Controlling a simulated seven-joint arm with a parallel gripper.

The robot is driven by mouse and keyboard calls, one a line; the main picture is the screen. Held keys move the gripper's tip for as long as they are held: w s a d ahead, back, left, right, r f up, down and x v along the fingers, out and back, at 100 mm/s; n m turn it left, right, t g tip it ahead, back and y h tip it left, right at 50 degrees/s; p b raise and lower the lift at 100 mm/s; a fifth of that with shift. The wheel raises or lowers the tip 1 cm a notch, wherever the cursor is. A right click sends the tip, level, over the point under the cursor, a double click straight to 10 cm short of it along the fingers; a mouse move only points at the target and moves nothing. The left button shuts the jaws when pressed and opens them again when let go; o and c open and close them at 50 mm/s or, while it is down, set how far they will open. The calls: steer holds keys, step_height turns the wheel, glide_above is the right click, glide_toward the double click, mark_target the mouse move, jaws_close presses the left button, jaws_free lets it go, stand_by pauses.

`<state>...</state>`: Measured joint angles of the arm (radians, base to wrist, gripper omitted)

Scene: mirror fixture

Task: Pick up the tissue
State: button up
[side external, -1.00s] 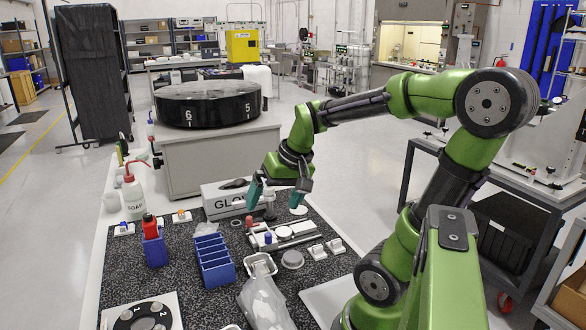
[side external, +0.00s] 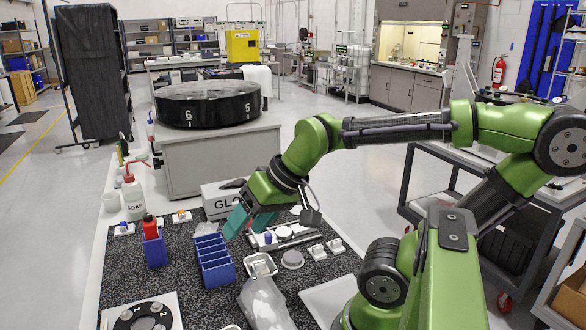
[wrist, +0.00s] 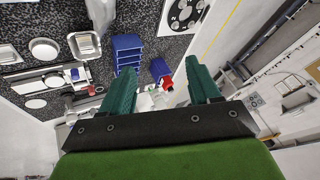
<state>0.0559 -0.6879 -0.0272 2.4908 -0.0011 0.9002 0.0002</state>
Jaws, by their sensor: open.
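No item is plainly recognisable as a tissue. A crumpled, pale, translucent sheet or bag (side external: 265,302) lies at the front of the dark speckled mat; I cannot tell whether it is the tissue. Its pale edge also shows at the top of the wrist view (wrist: 96,12). My gripper (side external: 238,226) is tilted down-left above the mat, beyond the sheet and apart from it. In the wrist view its two teal fingers (wrist: 160,84) are spread with nothing held between them. A red-topped bottle and pale items show beyond the gap. The gripper hides part of the glove box.
A blue slotted rack (side external: 214,262) stands just below-left of my gripper. A red bottle (side external: 150,228) sits in a blue holder (side external: 155,252), near a soap bottle (side external: 134,200). A metal tray (side external: 260,266) and round dish (side external: 292,259) lie right. The glove box (side external: 213,203) stands behind.

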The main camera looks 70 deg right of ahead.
steer(key=w+d+f+m+g, duration=0.1)
steer(key=w+d+f+m, duration=0.1)
steer(key=d+m, duration=0.55)
steer(key=m+g+h, duration=0.2)
steer(key=m+g, duration=0.4)
steer(key=m, duration=2.7)
glide_above(336, 244)
steer(key=d, duration=0.2)
steer(key=shift+n, duration=0.25)
steer(key=f, duration=1.5)
steer(key=shift+w+f, duration=0.1)
steer(key=shift+w, duration=0.3)
steer(key=shift+s+a+f, duration=0.1)
steer(key=shift+a+f, duration=0.05)
steer(key=shift+f, duration=1.2)
steer(key=shift+s+a+f, duration=0.1)
steer(key=shift+a+f, duration=0.05)
steer(key=shift+f, duration=1.2)
steer(key=c, duration=1.1)
steer(key=shift+r, duration=0.1)
